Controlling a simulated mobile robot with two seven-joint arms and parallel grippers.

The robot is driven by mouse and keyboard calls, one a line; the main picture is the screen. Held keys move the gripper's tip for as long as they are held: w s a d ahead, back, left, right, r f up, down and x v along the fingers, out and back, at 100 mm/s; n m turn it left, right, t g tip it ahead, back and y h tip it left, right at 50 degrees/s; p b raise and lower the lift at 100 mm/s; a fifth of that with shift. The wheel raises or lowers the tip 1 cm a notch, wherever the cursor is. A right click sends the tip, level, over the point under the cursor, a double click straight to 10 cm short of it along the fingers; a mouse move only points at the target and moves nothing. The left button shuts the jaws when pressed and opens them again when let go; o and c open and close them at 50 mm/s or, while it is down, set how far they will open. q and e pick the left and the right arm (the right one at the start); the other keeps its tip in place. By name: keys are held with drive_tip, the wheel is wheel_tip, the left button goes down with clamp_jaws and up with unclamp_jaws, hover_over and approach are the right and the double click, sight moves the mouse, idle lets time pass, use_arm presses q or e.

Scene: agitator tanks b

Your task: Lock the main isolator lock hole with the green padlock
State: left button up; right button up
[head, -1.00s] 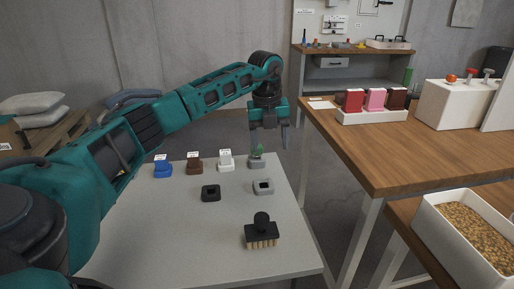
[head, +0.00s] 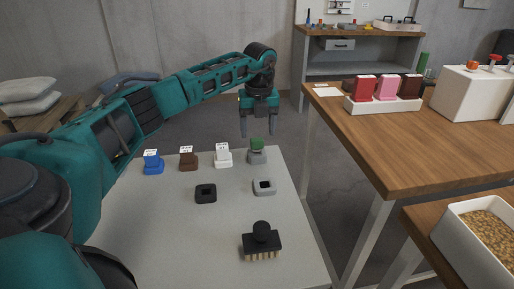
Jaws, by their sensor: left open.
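A small green block (head: 257,144), which may be the green padlock, sits on a grey base (head: 257,157) at the back right of the grey table. Its shackle cannot be made out. My left gripper (head: 258,132) is open and empty, fingers pointing down, in line with the green block and appearing just above and behind it. I cannot tell which thing is the main isolator. A white box (head: 473,92) with red knobs stands on the wooden bench at the right; no lock hole can be made out. My right gripper is not in view.
Blue (head: 152,163), brown (head: 188,160) and white (head: 223,156) labelled blocks stand left of the green one. Black (head: 206,193) and grey (head: 264,187) square rings and a black-handled brush (head: 262,242) lie nearer.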

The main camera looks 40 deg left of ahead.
sight(257, 140)
use_arm(q)
drive_tip(key=f, duration=0.4)
drive_tip(key=a+f, duration=0.1)
drive_tip(key=f, duration=0.1)
drive_tip(key=shift+w+b, duration=0.35)
drive_tip(key=shift+w, duration=0.05)
drive_tip(key=shift+c, duration=0.5)
drive_tip(key=shift+r, duration=0.1)
drive_tip(key=c, duration=1)
drive_tip(key=shift+r, duration=0.1)
wheel_tip(257, 140, up, 20)
drive_tip(key=p, duration=0.2)
